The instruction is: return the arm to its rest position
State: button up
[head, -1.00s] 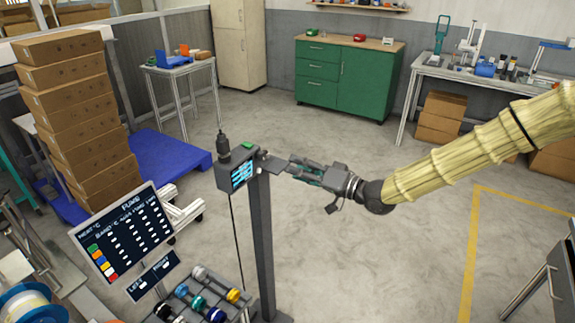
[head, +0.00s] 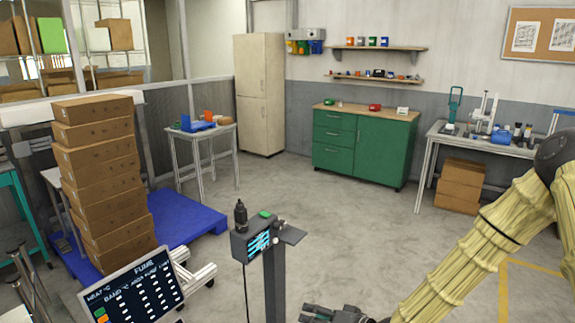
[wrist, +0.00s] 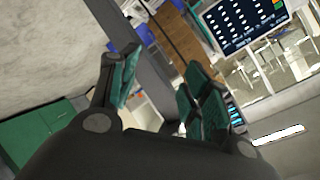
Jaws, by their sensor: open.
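My gripper (head: 330,314) shows at the bottom edge of the head view, partly cut off, below and to the right of the post-mounted device. In the wrist view my gripper (wrist: 160,92) has its green-padded fingers spread apart, with nothing between them. My arm, in a pale yellow sleeve, is bent at the right of the head view. The grey device (head: 254,241) with a blue screen, a black knob-like part and a green button stands on a dark post. My gripper is apart from it.
A tilted FUME display board (head: 135,290) stands at lower left; it also shows in the wrist view (wrist: 240,22). A green cabinet (head: 362,148) and a workbench (head: 475,143) line the back. The middle floor is clear.

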jog(key=s+d+f+g+h, duration=0.2)
jog(key=s+f+g+h, duration=0.1)
jog(key=s+f, duration=0.8)
jog(key=s+d+f+g+h, duration=0.2)
jog(key=s+d+f, duration=0.2)
jog(key=s, duration=0.4)
jog(key=s+d+f+g+h, duration=0.1)
jog(key=s+d+f, duration=0.3)
jog(key=s, duration=0.5)
jog(key=s+d+f+g+h, duration=0.2)
jog(key=s+d+f+h, duration=0.2)
jog(key=s, duration=0.5)
jog(key=shift+d+f+n+g, duration=0.2)
jog(key=shift+d+n+g, duration=0.05)
jog(key=shift+n+g, duration=0.05)
jog(key=shift+w, duration=0.1)
jog(key=shift+c, duration=0.2)
